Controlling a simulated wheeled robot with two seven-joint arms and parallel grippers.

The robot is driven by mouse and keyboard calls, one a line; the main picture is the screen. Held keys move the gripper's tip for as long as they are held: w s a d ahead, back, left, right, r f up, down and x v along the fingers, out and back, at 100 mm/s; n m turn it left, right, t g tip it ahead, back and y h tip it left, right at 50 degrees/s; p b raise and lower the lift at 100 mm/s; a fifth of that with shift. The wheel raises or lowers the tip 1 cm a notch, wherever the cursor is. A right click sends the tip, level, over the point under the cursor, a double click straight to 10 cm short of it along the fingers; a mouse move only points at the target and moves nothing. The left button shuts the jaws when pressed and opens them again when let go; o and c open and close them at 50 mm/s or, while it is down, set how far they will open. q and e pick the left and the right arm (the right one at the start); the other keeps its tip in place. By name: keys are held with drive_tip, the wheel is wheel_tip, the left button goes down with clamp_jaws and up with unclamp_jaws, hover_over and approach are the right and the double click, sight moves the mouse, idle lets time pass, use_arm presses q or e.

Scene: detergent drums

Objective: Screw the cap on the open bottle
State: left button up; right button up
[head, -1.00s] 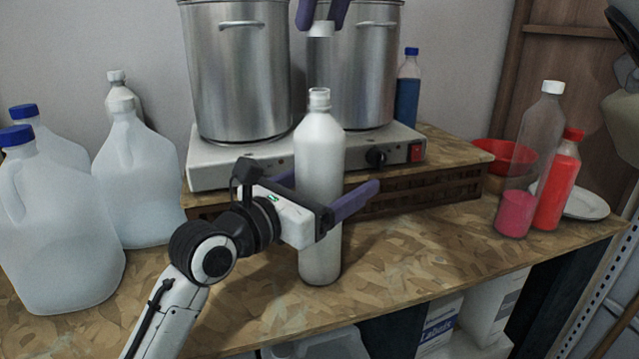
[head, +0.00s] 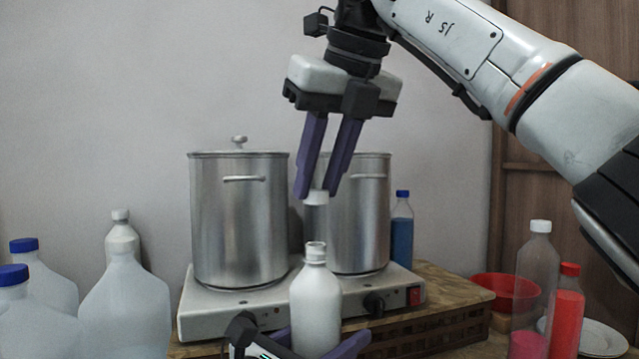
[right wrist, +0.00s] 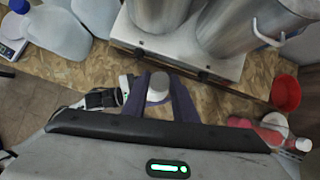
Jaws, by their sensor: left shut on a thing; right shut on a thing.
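The open bottle (head: 316,305) is white and upright, with a bare threaded neck. My left gripper (head: 316,343) is shut around its body, low in the head view, where the bottle's base is cut off. My right gripper (head: 317,193) points down from above and is shut on the white cap (head: 317,198). The cap is apart from the bottle, above its mouth and roughly in line with it. In the right wrist view the white cap (right wrist: 158,86) shows between the purple fingers of my right gripper (right wrist: 158,96). The bottle below is mostly hidden there.
Two steel pots (head: 238,225) stand on a hot plate (head: 235,315) close behind the bottle. Jugs (head: 125,305) stand at left. A blue bottle (head: 401,232), a red bowl (head: 512,291), and bottles with red (head: 567,320) and pink (head: 528,345) contents are at right.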

sight(321, 197)
drive_tip(key=shift+s+f, duration=0.1)
drive_tip(key=shift+f, duration=1.8)
drive_tip(key=shift+f, duration=0.9)
drive_tip(key=shift+f, duration=0.6)
use_arm(q)
clamp_jaws()
use_arm(e)
drive_tip(key=m+h, duration=0.1)
drive_tip(key=m, duration=0.1)
drive_tip(key=m+h, duration=0.1)
drive_tip(key=m, duration=0.1)
drive_tip(key=a+m+t+h, duration=0.1)
drive_tip(key=m, duration=0.1)
drive_tip(key=shift+m+h, duration=0.7)
drive_tip(key=shift+m, duration=0.2)
drive_tip(key=shift+d+m+h, duration=0.1)
drive_tip(key=shift+m+h, duration=0.3)
drive_tip(key=shift+m, duration=0.6)
